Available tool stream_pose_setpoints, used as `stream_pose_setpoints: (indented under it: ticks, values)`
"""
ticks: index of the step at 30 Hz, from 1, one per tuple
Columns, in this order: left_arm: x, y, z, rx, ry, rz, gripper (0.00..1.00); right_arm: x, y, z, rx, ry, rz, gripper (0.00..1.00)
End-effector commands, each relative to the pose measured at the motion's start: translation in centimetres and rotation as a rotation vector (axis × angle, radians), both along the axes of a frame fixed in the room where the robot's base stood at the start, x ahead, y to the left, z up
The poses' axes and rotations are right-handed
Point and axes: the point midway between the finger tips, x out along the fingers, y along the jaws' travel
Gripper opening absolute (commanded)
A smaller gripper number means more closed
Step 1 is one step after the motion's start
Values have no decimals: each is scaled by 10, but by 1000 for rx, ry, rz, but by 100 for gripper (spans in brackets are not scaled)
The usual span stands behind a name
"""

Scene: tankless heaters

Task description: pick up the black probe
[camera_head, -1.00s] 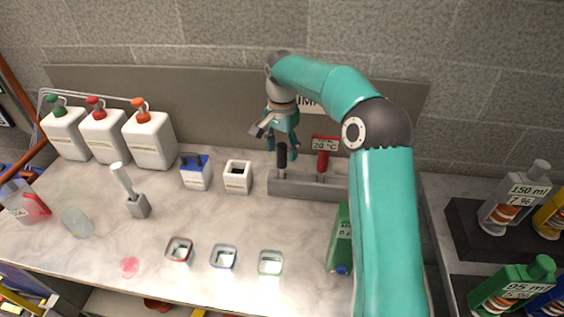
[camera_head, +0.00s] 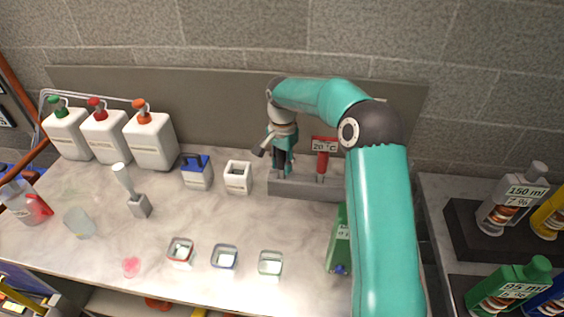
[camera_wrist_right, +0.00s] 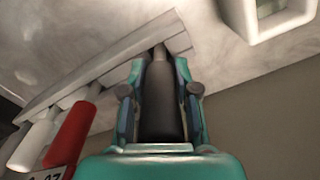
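The black probe (camera_wrist_right: 162,100) stands in the grey holder (camera_head: 310,188) at the back of the counter. My right gripper (camera_head: 282,170) has come down over it from above. In the right wrist view, its two fingers (camera_wrist_right: 160,72) straddle the probe, one on each side. The fingertips look spread, with a slight gap beside the probe's narrower end, so the gripper looks open around it. In the head view, the gripper hides most of the probe. My left gripper is not in view.
A red probe (camera_head: 322,163) with a 20 °C label stands right of the black one in the same holder. A white open box (camera_head: 238,178) and a blue-topped container (camera_head: 196,172) stand to the left. A green bottle (camera_head: 338,242) is near my right arm.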

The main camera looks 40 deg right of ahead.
Motion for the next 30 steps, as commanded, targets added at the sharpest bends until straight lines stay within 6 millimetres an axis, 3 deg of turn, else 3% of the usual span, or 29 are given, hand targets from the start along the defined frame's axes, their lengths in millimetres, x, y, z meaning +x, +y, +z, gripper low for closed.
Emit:
stream_pose_setpoints:
  ticks: [1, 4, 17, 23, 30]
  values:
    - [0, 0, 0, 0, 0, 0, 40, 0, 0, 0, 0, 0, 0, 13]
    - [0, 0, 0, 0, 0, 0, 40, 0, 0, 0, 0, 0, 0, 0]
    - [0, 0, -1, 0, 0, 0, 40, 1, 0, 7, -1, -1, 0, 0]
    - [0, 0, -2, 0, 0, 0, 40, 1, 0, 26, -1, -4, 0, 0]
    - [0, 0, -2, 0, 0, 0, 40, 2, 0, 71, -2, -6, 0, 0]
